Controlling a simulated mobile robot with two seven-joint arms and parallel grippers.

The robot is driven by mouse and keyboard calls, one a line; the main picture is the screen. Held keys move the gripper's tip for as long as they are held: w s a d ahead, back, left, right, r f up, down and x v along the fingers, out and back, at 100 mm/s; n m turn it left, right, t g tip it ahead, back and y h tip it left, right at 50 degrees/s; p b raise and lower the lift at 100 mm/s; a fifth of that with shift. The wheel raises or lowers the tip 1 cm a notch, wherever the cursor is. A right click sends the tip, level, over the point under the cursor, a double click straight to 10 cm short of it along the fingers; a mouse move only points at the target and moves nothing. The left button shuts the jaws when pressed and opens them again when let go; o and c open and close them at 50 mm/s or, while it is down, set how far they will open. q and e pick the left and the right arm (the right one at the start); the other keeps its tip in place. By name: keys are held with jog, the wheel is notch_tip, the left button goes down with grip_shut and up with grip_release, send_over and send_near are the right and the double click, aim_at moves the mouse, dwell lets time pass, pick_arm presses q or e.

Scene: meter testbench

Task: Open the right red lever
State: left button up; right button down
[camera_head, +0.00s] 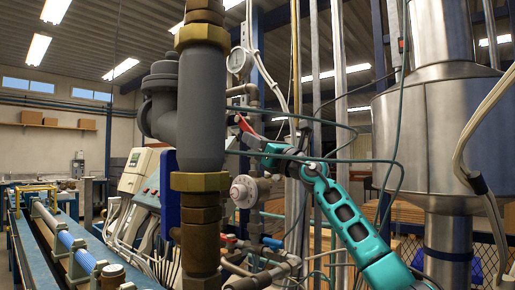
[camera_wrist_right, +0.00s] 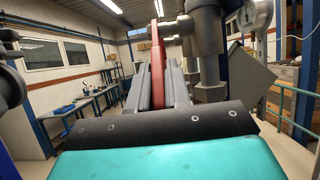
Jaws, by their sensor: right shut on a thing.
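The red lever (camera_head: 246,126) shows in the camera_head view just right of the thick dark vertical pipe, beside the thinner pipework. My right gripper (camera_head: 254,140) reaches it from the lower right on a turquoise arm and is shut on it. In the camera_wrist_right view, the red lever (camera_wrist_right: 158,62) stands upright between the two grey fingers of my right gripper (camera_wrist_right: 159,88), with its upper part above them. The joint of the lever with its valve is hidden. My left gripper is in neither view.
A thick dark pipe (camera_head: 202,110) with brass fittings stands in front of the lever. A pressure gauge (camera_head: 238,62) sits above it. Thin green cables cross near my right arm. A large metal vessel (camera_head: 440,130) stands at right. Another small red handle (camera_head: 229,238) is lower down.

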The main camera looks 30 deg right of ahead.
jog(key=shift+w+a+f+t+b, duration=0.15)
jog(key=shift+w+f+t+b, duration=0.15)
jog(key=shift+f+b, duration=0.35)
jog(key=shift+w+r+t+y+b, duration=0.25)
jog(key=shift+t+b, duration=0.25)
jog(key=shift+b, duration=0.45)
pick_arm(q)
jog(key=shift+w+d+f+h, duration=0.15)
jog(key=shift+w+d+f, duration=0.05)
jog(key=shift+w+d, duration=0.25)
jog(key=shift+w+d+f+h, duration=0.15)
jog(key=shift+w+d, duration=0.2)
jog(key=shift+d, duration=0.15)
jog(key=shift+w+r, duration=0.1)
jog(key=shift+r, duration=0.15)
pick_arm(e)
jog(key=c, duration=1.2)
grip_release()
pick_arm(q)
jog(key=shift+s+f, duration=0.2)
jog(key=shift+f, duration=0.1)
pick_arm(e)
jog(key=shift+o, duration=0.2)
